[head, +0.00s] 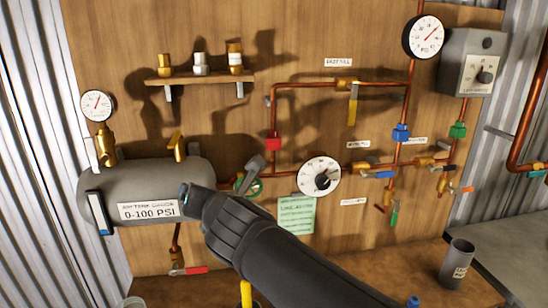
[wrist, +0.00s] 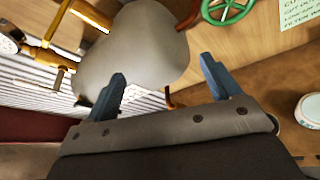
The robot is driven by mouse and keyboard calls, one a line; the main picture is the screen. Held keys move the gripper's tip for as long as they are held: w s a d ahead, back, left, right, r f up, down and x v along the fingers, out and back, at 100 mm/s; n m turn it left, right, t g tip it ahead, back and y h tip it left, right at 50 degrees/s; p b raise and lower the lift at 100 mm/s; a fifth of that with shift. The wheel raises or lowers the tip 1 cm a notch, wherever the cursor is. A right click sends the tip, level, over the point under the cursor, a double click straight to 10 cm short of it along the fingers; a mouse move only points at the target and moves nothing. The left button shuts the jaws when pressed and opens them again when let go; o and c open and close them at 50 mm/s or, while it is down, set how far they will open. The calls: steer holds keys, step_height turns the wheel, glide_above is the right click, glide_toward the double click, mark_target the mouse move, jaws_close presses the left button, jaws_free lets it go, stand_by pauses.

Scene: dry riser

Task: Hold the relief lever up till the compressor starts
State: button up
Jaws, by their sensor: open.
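The grey tank (head: 165,180), labelled 0-100 PSI, is mounted on the wooden panel at the left. A brass fitting (head: 179,147) with a slanted top stands on its right half and looks like the relief valve with its lever; I cannot tell for sure. Another brass fitting (head: 105,145) stands at its left end, below a round gauge (head: 97,105). No compressor can be made out. My gripper (head: 222,179) is in front of the tank's right end, lower than the slanted fitting. It is open, with nothing between the fingers; the tank also shows beyond them in the wrist view (wrist: 135,45).
A green handwheel (head: 250,187) and a white dial (head: 319,177) are right of my gripper. Copper pipes with coloured valve handles cross the panel. A shelf (head: 200,76) with small fittings is above the tank. A grey cup (head: 456,263) stands at the lower right.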

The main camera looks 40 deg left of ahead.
steer(key=s+a+r+n+t+h, duration=0.1)
steer(key=s+r+n+t, duration=0.1)
steer(key=s, duration=0.2)
steer(key=n+t+y, duration=0.1)
steer(key=t, duration=0.3)
glide_toward(171, 147)
steer(key=x, duration=0.2)
steer(key=shift+x, duration=5)
steer(key=shift+f, duration=0.1)
jaws_close()
